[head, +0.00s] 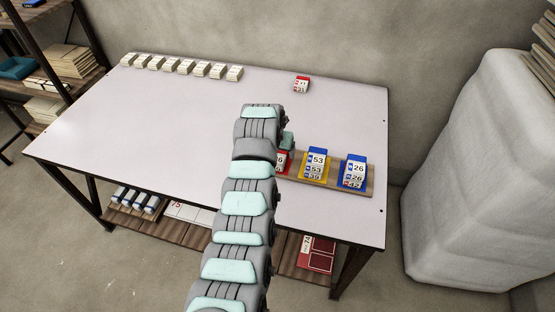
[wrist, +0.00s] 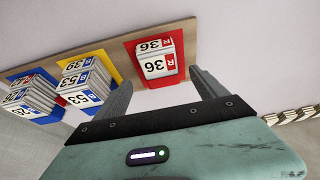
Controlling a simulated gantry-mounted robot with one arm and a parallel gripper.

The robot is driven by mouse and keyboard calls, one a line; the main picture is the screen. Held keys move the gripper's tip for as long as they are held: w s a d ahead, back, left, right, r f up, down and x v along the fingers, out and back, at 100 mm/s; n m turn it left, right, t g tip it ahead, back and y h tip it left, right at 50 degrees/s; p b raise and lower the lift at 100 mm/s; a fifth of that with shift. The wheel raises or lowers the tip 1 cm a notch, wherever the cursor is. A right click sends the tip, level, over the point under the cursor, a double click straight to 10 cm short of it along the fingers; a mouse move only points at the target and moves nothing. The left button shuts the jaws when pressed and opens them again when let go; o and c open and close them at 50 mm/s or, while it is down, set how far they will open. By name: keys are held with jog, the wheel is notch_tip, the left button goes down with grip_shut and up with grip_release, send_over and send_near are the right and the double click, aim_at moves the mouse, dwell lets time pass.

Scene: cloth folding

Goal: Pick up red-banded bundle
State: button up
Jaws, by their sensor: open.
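A red-banded bundle (wrist: 156,58) of white cards marked 36 lies on a red pad (wrist: 131,48) on a wooden board (wrist: 111,53). In the head view this bundle (head: 284,161) is partly hidden behind my arm. My gripper (wrist: 163,82) is open and empty. Its two fingers point toward the near end of the bundle, one on each side; I cannot tell how high above it they are. Another red-marked bundle (head: 301,85) lies alone at the table's back edge in the head view. My gripper is mostly hidden behind my arm in the head view.
Bundles on a yellow pad (head: 316,163) and a blue pad (head: 352,170) share the board, to the right in the head view. A row of pale bundles (head: 182,66) lines the back left. The left of the table (head: 130,120) is clear.

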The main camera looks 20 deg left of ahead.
jog(key=shift+a+f, duration=0.1)
jog(key=shift+f, duration=0.75)
jog(key=shift+b+x, duration=0.65)
jog(key=shift+x, duration=0.4)
jog(key=shift+w, duration=0.15)
jog(key=shift+r, duration=0.1)
jog(key=shift+c, duration=0.3)
jog(key=c, duration=1.4)
jog(key=shift+r, duration=0.1)
